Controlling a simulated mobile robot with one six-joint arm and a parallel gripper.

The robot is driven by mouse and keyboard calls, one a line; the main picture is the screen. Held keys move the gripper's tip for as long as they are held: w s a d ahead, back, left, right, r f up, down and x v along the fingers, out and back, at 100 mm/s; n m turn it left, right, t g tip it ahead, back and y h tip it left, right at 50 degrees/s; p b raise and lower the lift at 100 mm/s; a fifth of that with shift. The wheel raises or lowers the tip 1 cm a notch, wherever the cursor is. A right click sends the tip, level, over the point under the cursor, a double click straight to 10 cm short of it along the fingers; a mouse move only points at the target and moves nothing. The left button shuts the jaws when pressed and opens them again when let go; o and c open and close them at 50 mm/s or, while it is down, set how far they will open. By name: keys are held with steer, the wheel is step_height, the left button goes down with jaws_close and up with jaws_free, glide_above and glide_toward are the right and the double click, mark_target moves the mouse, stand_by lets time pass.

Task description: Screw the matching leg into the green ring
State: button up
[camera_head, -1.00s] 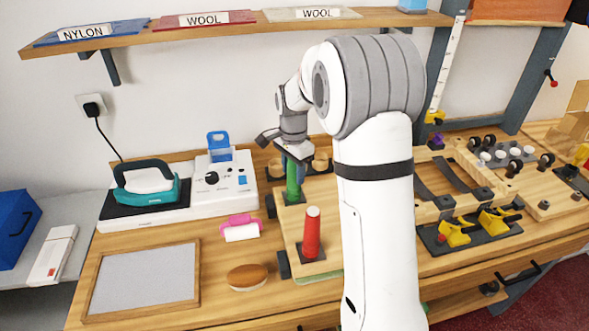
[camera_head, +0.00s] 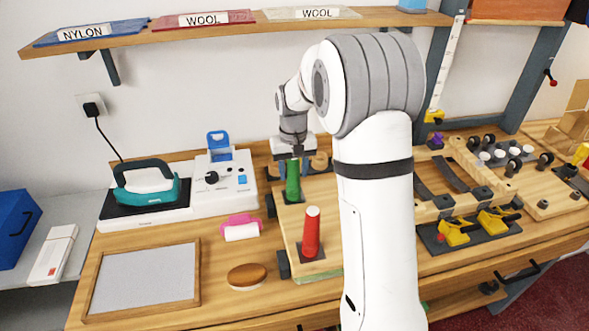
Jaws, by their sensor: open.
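The green leg (camera_head: 293,181) stands upright at the back left of a wooden board (camera_head: 318,192), on a dark base. Whether a green ring lies under it is too small to tell. A red leg (camera_head: 311,232) stands on a dark plate at the board's front. My gripper (camera_head: 293,160) points down at the top of the green leg, with its fingers around or just above the tip. It is open. The far finger and part of the board are hidden by my arm.
A teal iron (camera_head: 150,186) and a white control box (camera_head: 224,182) stand to the left. Yellow clamps (camera_head: 453,233) stand at the right. A shelf (camera_head: 240,30) runs above.

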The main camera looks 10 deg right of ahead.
steer(key=n, duration=1.1)
steer(key=shift+d, duration=0.1)
